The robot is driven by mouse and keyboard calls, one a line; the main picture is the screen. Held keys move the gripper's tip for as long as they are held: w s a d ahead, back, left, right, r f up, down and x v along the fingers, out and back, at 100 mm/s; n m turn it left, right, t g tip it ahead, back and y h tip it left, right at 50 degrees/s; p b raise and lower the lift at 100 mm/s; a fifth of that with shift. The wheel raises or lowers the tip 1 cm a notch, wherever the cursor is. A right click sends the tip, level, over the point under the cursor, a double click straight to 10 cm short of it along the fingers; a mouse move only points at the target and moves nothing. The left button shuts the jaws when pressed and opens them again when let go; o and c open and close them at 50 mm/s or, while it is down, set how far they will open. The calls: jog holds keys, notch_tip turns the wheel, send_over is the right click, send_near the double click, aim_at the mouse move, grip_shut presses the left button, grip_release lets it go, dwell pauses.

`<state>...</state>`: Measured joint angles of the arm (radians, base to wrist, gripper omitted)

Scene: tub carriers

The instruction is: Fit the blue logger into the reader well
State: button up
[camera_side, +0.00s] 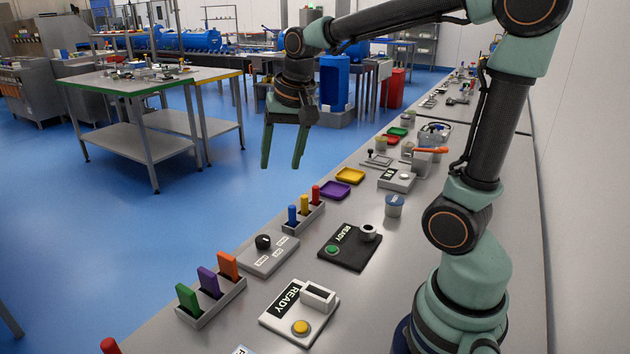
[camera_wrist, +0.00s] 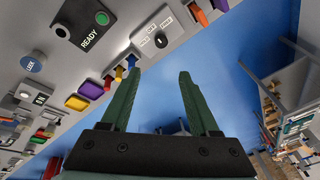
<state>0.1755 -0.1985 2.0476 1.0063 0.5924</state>
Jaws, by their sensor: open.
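The blue logger (camera_side: 292,215) stands upright in a grey rack (camera_side: 290,229), beside a yellow one (camera_side: 304,203) and a red one (camera_side: 315,193). In the wrist view the blue logger (camera_wrist: 132,61) shows near the left fingertip. The black reader (camera_side: 334,257) lies to the right of the rack, with a READY display, a green button and a raised round well (camera_side: 369,231). Part of the reader (camera_wrist: 84,14) shows at the wrist view's top left. My gripper (camera_side: 281,165) is open and empty, above and apart from the rack; its fingers (camera_wrist: 159,74) are spread.
A grey panel with a black knob (camera_side: 263,242) lies in front of the rack. A second rack (camera_side: 212,305) holds green, purple and orange pieces. A white reader (camera_side: 280,320) has a rectangular well. A blue-lidded tub (camera_side: 394,206) and purple tray (camera_side: 335,190) stand farther back.

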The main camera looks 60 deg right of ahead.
jog(key=w+d+f+m+g, duration=0.2)
jog(key=w+d+f+m, duration=0.2)
jog(key=w+d+m, duration=0.15)
jog(key=m+g, duration=0.1)
jog(key=m, duration=0.6)
send_over(292, 207)
notch_tip(292, 207, down, 6)
jog(key=f, duration=0.1)
jog(key=shift+y, duration=0.3)
jog(key=f, duration=0.6)
jog(key=shift+w+d, duration=0.35)
jog(key=shift+s+a+f, duration=0.15)
jog(key=shift+f, duration=1.2)
jog(key=shift+s+a+f, duration=0.1)
jog(key=shift+s+f, duration=0.05)
jog(key=shift+f, duration=1.15)
grip_shut()
